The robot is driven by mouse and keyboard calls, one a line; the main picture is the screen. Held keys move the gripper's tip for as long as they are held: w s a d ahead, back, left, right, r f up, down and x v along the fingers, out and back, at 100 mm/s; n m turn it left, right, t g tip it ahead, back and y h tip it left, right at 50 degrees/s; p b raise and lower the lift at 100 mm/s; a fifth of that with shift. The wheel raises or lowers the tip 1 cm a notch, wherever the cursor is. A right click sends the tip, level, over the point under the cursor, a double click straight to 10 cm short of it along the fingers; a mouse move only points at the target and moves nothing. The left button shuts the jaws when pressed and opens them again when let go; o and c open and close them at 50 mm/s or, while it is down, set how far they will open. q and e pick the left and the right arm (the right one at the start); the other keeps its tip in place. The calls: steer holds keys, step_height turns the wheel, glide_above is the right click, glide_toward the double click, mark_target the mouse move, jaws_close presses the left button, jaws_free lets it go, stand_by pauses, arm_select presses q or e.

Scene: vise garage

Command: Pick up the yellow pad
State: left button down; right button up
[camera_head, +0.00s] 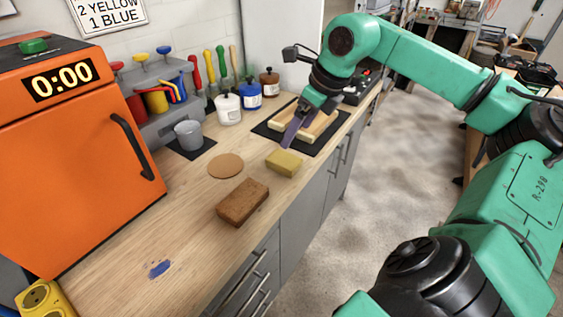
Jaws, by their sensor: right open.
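The yellow pad (284,163) is a small block lying flat on the wooden counter (195,236), close to its front edge. My right gripper (289,143), with purple fingers, reaches down just behind and above the pad. Its jaws are open with nothing seen between them. The fingertips look close to the pad's far side; I cannot tell whether they touch it. My left gripper is not in view.
A brown block (242,202) and a round cork disc (226,166) lie near the pad. Behind the gripper is a black mat (267,131) with wooden pieces. A grey cup (188,134), several jars and an orange oven (75,150) stand further left. The front-left counter is mostly clear.

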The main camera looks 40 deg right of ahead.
mark_target(281, 157)
steer(key=p+x, duration=0.3)
steer(key=x, duration=0.8)
steer(key=shift+w, duration=0.15)
steer(key=shift+w+f, duration=0.1)
steer(key=shift+f, duration=0.15)
steer(key=c, duration=1.3)
